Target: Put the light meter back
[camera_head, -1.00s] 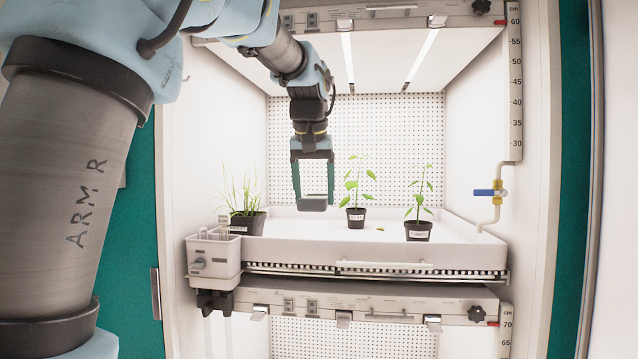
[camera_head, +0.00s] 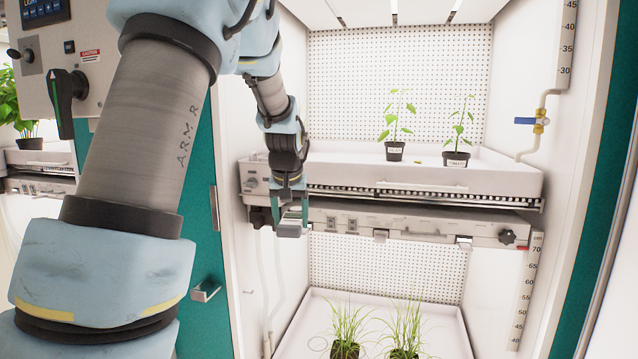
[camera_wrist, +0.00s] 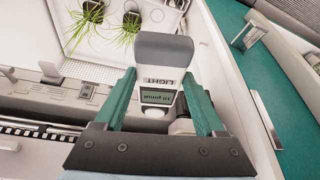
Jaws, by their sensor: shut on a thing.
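My gripper (camera_head: 290,212) is shut on the light meter (camera_head: 289,231), at the left front of the upper shelf, below the tray rim. In the wrist view the light meter (camera_wrist: 165,50) sits between the teal fingers of my gripper (camera_wrist: 159,80). It has a grey end, a LIGHT label and a small green display.
The upper tray (camera_head: 440,197) holds two potted seedlings (camera_head: 395,150), (camera_head: 457,157). The lower tray (camera_head: 446,333) holds grass pots (camera_head: 346,349). A shelf rail (camera_head: 400,222) runs close behind my gripper.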

